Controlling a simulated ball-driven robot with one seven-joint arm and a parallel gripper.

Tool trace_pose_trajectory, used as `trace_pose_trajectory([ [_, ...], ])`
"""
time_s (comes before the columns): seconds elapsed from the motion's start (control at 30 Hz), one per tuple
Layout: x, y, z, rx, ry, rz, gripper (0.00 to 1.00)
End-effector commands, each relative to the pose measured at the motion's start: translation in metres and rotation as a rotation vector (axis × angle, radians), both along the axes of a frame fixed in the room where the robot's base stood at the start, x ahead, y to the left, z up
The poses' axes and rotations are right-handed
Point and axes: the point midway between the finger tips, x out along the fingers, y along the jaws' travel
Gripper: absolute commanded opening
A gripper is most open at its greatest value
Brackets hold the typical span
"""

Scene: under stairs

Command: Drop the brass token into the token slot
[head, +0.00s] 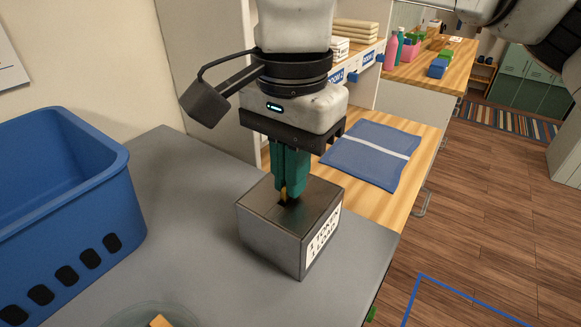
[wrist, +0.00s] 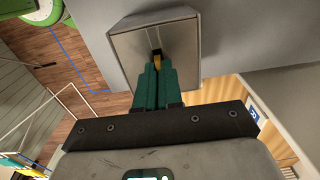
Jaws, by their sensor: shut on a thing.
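The brass token (head: 284,193) is a small golden piece between the tips of my gripper (head: 288,190), right at the top of a grey metal box (head: 262,233). The box has a white label with black print on its side. In the wrist view the token (wrist: 157,56) shows between the green fingertips (wrist: 156,66), beside a dark opening in the top of the box (wrist: 130,45). My gripper is shut on the token and points down over the middle of the box top. The fingers hide part of the slot, so I cannot tell how far the token is in it.
The box stands on a grey counter (head: 190,230). A blue basket (head: 70,190) is at left, and a round clear dish (head: 135,316) is at the front edge. A folded blue cloth (head: 365,153) lies on the wooden surface behind. Wooden floor is open at right.

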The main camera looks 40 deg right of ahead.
Motion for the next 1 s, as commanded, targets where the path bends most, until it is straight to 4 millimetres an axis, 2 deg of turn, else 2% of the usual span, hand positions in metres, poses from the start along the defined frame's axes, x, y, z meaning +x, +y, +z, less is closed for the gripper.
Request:
trace_pose_trajectory([
  [0.37, 0.0000, 0.0000, -0.0019, 0.000, 0.000, 0.000, 0.00],
  [0.4, 0.0000, 0.0000, -0.0019, 0.000, 0.000, 0.000, 0.10],
  [0.67, 0.0000, 0.0000, -0.0019, 0.000, 0.000, 0.000, 0.35],
  [0.83, 0.0000, 0.0000, -0.0019, 0.000, 0.000, 0.000, 0.36],
  [1.0, 0.0000, 0.0000, -0.0019, 0.000, 0.000, 0.000, 0.51],
])
